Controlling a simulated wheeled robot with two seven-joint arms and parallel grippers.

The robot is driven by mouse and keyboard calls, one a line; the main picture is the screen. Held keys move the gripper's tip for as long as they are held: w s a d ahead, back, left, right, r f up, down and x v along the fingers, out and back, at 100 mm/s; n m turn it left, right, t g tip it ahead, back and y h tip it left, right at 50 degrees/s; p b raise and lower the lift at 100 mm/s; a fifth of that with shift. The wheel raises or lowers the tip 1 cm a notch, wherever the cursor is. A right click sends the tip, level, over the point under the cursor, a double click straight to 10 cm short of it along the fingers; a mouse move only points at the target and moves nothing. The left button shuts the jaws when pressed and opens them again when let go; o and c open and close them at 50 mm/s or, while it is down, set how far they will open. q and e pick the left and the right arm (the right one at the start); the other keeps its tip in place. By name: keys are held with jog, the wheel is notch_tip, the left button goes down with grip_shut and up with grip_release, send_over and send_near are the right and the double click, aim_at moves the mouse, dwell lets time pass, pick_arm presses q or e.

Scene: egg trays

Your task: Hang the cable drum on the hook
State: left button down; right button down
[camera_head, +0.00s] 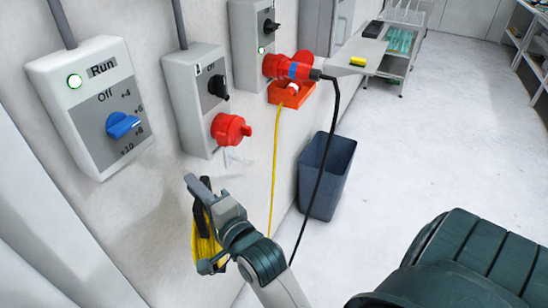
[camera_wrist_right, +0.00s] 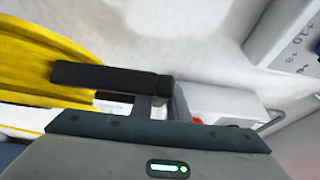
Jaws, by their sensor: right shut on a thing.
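The cable drum (camera_head: 206,246) is yellow with a black handle and hangs below my right gripper (camera_head: 204,190), beside the wall. My right gripper is shut on the drum's black handle. In the right wrist view the yellow drum (camera_wrist_right: 35,65) fills the left side, and its black handle (camera_wrist_right: 105,77) reaches into the jaws. A thin pale hook (camera_head: 236,158) sticks out of the wall under the red socket, above and right of the gripper. The drum is apart from it. My left gripper is not in view.
Grey switch boxes (camera_head: 85,125) line the wall, one with a red socket (camera_head: 230,130). A red plug (camera_head: 290,67) has a black cable. A yellow cable (camera_head: 275,170) hangs from an orange holder. A dark bin (camera_head: 327,175) stands by the wall. Floor on the right is clear.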

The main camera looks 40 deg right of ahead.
jog(key=shift+r, duration=0.15)
jog(key=w+d+f+m+g+h, duration=0.1)
jog(key=d+f+m+h, duration=0.1)
jog(key=d, duration=0.7)
jog(key=w+d+f+m+g+h, duration=0.1)
jog(key=d+f+h, duration=0.3)
jog(key=d, duration=0.5)
jog(key=w+d+f+m+g+h+b, duration=0.1)
jog(key=w+d+f+m+h, duration=0.1)
jog(key=d, duration=0.8)
jog(key=shift+f+m+h, duration=0.45)
jog(key=shift+m+h, duration=0.35)
jog(key=shift+h, duration=0.1)
jog(key=shift+w+a, duration=0.1)
jog(key=shift+w, duration=0.3)
